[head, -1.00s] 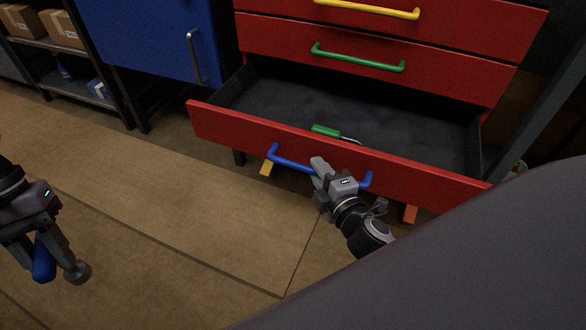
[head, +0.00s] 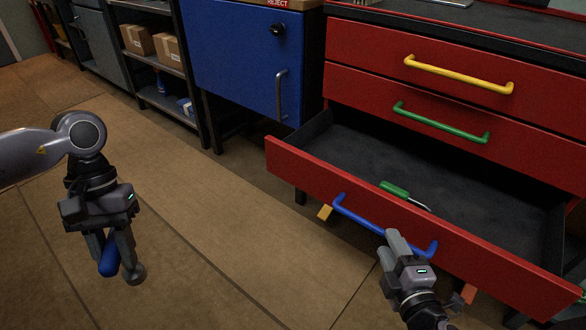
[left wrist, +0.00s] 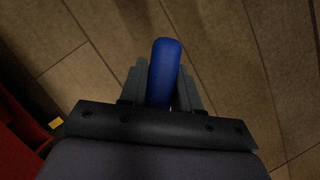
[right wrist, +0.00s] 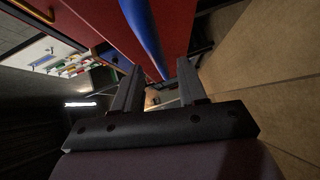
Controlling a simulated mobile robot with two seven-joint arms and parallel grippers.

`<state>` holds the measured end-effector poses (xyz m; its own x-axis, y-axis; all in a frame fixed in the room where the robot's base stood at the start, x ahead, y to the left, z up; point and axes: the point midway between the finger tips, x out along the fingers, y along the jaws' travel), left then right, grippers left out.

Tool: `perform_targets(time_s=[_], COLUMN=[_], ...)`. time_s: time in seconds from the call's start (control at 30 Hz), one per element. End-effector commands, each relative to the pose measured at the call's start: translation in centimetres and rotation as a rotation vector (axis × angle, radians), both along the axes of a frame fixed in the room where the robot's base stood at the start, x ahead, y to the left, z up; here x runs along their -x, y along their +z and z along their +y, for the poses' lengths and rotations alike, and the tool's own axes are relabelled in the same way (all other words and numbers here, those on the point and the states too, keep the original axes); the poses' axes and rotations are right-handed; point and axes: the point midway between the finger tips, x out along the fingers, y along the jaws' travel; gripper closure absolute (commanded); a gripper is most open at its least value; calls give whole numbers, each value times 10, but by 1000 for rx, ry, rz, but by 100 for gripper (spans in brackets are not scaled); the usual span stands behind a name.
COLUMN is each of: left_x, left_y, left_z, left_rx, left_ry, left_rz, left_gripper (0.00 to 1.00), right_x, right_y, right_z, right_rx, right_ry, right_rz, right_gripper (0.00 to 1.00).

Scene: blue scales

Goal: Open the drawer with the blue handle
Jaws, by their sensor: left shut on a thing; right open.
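The bottom red drawer (head: 500,258), with the blue handle (head: 365,218), stands pulled well out. A green-handled tool (head: 395,189) lies inside it. My right gripper (head: 393,240) is open at the blue handle, its fingertips overlapping the bar in the head view. In the right wrist view the blue handle (right wrist: 145,35) runs just ahead of the open fingers; whether they touch it I cannot tell. My left gripper (head: 120,268) is shut on a blue object (head: 109,256), away from the drawers at the left. The blue object also shows between the fingers in the left wrist view (left wrist: 164,65).
Closed red drawers with a yellow handle (head: 460,75) and a green handle (head: 440,122) sit above. A blue cabinet (head: 235,60) and a shelf with cardboard boxes (head: 170,50) stand to the left. The floor in front is clear.

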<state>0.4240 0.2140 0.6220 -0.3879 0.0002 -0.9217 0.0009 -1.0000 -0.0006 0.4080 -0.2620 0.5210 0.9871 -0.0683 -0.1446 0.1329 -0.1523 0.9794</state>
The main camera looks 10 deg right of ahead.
Motion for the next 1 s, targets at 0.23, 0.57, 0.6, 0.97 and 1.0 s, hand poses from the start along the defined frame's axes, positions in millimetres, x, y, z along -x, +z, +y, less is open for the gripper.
perform_targets(time_s=[0.23, 0.57, 0.6, 0.97, 1.0], left_x=[0, 0, 0, 0, 0], left_y=[0, -2, -2, -1, -1], left_z=[0, 0, 0, 0, 0], left_rx=[1, 1, 1, 1, 1], left_ry=[0, 0, 0, 0, 0], left_rz=[-1, -1, -1, -1, -1], left_gripper=[100, 100, 100, 100, 100], right_x=[39, 67, 69, 70, 70], right_y=[5, 9, 9, 10, 10], right_z=[2, 4, 4, 4, 4], right_rx=[-3, 0, 0, 1, 1], right_ry=[-3, -2, -2, -1, -1], right_rz=[2, 1, 0, 0, 0], right_gripper=[58, 58, 58, 58, 58])
